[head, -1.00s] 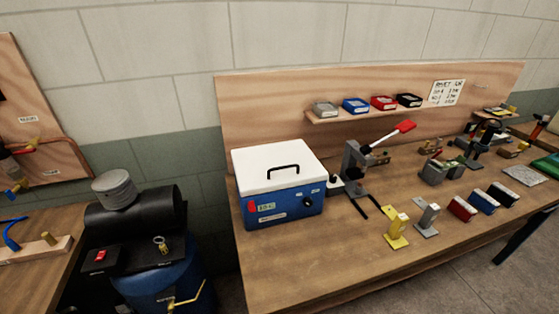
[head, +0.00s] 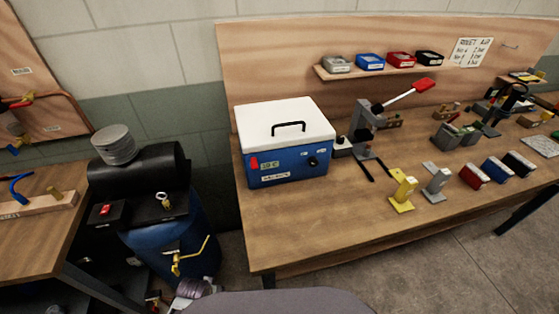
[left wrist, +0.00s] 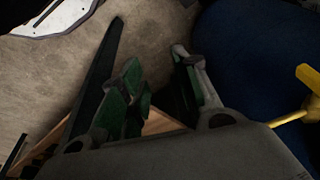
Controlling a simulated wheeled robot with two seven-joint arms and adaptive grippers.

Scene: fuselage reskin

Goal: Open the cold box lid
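The cold box (head: 290,168) is blue with a white lid (head: 272,122) and stands at the left end of the wooden bench in the head view. The lid lies flat and closed on the box. A black handle (head: 289,127) stands up from the lid's top. The front has a red latch or switch, a small display and a black knob. My left gripper (left wrist: 155,85) shows only in the left wrist view. Its green-padded fingers are apart with nothing seen between them, above the floor and beside a blue surface. My right gripper is not in view.
A lever press (head: 368,125) with a red handle stands right of the box. Yellow and grey brackets (head: 403,190) sit near the bench front. A blue tank (head: 180,240) with a black motor housing stands left of the bench. The bench front before the box is clear.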

